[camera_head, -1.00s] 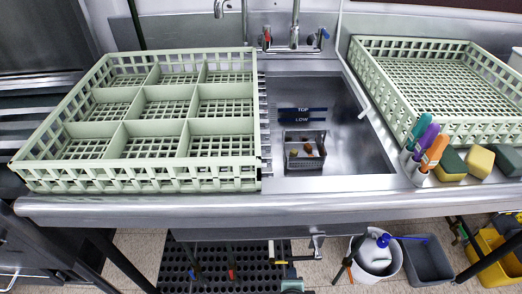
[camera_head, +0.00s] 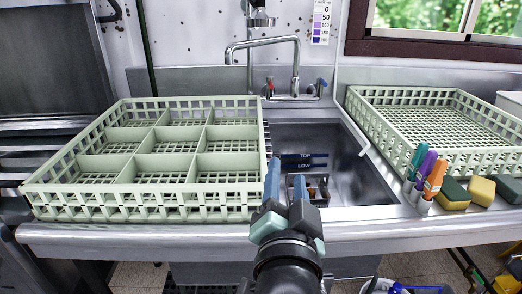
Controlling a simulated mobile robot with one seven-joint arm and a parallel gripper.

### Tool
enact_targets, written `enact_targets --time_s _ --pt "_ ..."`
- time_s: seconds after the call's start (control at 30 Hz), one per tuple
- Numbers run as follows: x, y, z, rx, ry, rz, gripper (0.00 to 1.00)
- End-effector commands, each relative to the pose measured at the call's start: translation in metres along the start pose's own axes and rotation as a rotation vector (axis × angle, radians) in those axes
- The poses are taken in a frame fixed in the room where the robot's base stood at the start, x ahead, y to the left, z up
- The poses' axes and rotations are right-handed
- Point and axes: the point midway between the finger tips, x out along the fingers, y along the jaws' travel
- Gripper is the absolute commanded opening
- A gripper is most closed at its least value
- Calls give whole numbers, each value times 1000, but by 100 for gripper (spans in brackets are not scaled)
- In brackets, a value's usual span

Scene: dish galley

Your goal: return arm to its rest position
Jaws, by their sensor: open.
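My gripper (camera_head: 287,180) is in the lower middle of the head view, in front of the sink. Its two blue fingers point away from me and stand apart, with nothing between them. The fingers overlap the view of the sink's front part and the small strainer basket (camera_head: 317,190) in it. The left finger lies close in view to the right edge of the divided green rack (camera_head: 150,215); I cannot tell the gap. The lower arm runs out of the picture at the bottom.
The sink (camera_head: 345,160) has a faucet (camera_head: 295,60) behind it. A second green rack (camera_head: 440,165) stands right. Below the counter edge (camera_head: 120,236) is a white bucket (camera_head: 405,287).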

Motion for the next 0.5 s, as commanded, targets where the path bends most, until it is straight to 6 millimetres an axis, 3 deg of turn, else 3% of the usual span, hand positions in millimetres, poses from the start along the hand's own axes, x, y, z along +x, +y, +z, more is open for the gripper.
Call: enact_targets --time_s 0.03,0.2,0.4,0.5 --pt "-6 -27 -25 -82 95 -83 48" --pt "-51 -106 -106 -351 415 -259 48" --pt "-130 -172 -179 -587 786 -340 48" --pt "-123 -194 -209 -581 758 -333 48"
